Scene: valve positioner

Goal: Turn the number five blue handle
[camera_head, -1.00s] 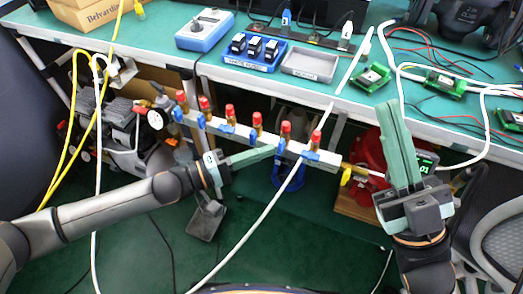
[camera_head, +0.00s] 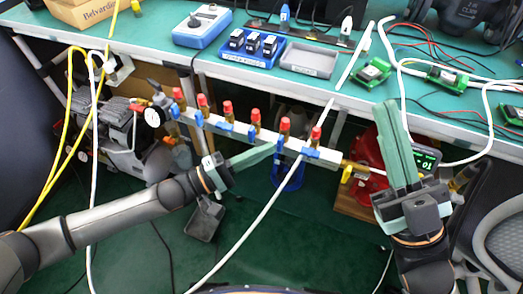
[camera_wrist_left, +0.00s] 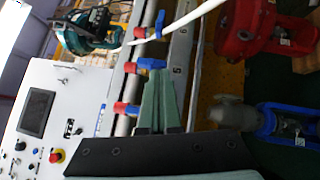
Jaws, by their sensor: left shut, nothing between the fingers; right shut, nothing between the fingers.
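A white valve manifold (camera_head: 240,128) carries a row of red-capped valves with blue handles under the table edge. The fifth blue handle from the left (camera_head: 280,147) sits below its red cap (camera_head: 285,125). My left gripper (camera_head: 275,149) is shut and empty, its tips right at this handle; contact cannot be told. In the left wrist view, the left gripper's shut fingers (camera_wrist_left: 161,75) end just below the blue handle (camera_wrist_left: 152,63), beside a label that looks like 5. My right gripper (camera_head: 391,104) is shut and empty, pointing up at the right, away from the manifold.
A white cable (camera_head: 262,215) runs diagonally past the manifold, close to the fifth and sixth valves. A pressure gauge (camera_head: 153,117) is at the manifold's left end. The table (camera_head: 150,55) above holds a blue instrument box and green boards. A chair (camera_head: 495,235) stands at right.

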